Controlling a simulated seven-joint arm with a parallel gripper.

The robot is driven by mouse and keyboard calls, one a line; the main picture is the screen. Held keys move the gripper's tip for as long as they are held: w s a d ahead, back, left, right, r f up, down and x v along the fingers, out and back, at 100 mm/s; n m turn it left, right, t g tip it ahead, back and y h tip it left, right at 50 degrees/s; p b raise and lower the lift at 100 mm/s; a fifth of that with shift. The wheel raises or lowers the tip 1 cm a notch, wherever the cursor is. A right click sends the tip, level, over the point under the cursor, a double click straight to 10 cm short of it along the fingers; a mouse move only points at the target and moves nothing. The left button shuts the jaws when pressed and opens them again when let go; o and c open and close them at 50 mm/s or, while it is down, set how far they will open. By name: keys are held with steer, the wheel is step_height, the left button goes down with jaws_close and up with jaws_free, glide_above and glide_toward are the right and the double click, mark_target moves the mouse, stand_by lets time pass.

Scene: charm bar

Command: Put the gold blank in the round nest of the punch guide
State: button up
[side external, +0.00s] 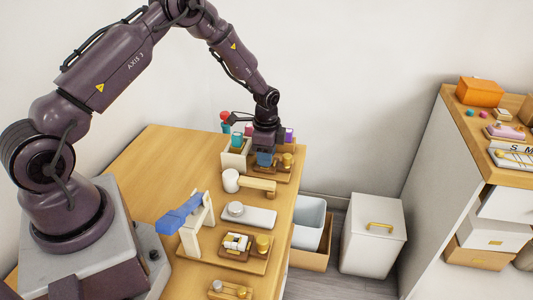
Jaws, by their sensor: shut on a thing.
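My gripper (265,158) points down at the back of the wooden table, over a small wooden tray (284,178). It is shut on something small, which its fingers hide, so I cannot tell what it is. A gold cylinder (287,159) stands just right of the gripper, and another gold cylinder (262,243) stands on a wooden tray nearer the front. I cannot make out the gold blank for certain. The punch guide and its round nest cannot be told apart clearly at this size.
Bins (310,222) stand right of the table.

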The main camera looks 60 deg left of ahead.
steer(key=shift+f, duration=0.2)
stand_by(0.4)
steer(key=o, duration=0.9)
step_height(320, 180, up, 13)
